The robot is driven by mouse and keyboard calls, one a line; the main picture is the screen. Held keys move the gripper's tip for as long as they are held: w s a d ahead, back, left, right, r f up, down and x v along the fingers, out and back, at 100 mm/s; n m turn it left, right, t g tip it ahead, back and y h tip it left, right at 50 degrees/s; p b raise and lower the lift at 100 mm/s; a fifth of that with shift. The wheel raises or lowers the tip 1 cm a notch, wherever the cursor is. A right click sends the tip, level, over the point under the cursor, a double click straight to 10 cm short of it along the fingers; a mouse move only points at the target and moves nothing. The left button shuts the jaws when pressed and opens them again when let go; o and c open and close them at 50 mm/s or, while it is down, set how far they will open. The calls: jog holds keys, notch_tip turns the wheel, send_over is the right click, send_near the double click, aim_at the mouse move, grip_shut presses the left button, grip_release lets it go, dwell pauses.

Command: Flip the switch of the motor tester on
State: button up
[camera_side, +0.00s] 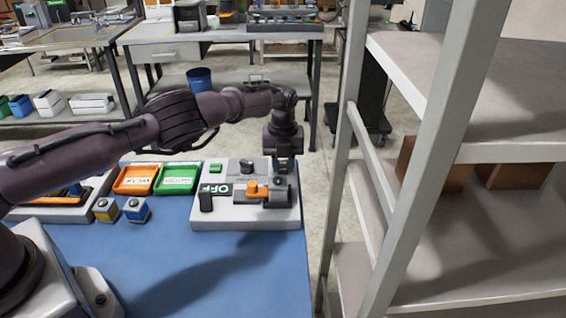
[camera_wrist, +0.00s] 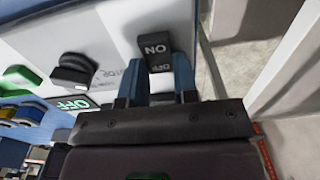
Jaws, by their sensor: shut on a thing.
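The motor tester (camera_side: 230,214) is a pale box on the blue table in the side view. Its display (camera_side: 222,188) reads OFF in green, and the display also shows in the wrist view (camera_wrist: 72,103). An orange motor (camera_side: 258,190) sits in a grey holder on it. My gripper (camera_side: 283,165) is at the tester's back right corner. In the wrist view the dark switch (camera_wrist: 165,38), marked ON and OFF, stands between my two blue fingers (camera_wrist: 162,82), which are shut on its lower part. I cannot tell which way it is tipped.
A black knob (camera_wrist: 73,70) and a green button (camera_wrist: 22,78) are on the tester. Orange (camera_side: 136,180) and green (camera_side: 178,180) bins and yellow (camera_side: 105,209) and blue (camera_side: 137,210) blocks stand left. A shelf rack (camera_side: 420,150) rises to the right. The front of the table is clear.

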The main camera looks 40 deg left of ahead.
aim_at(283, 165)
jog(key=shift+w+a+g+h, duration=0.2)
jog(key=shift+w+g+h, duration=0.1)
jog(key=shift+g+h, duration=0.25)
jog(key=shift+s+r, duration=0.1)
jog(key=o, duration=0.9)
jog(key=shift+r, duration=0.1)
jog(key=r, duration=1.1)
jog(key=shift+w+a+r, duration=0.25)
jog(key=shift+a+r, duration=0.05)
jog(key=shift+r, duration=0.05)
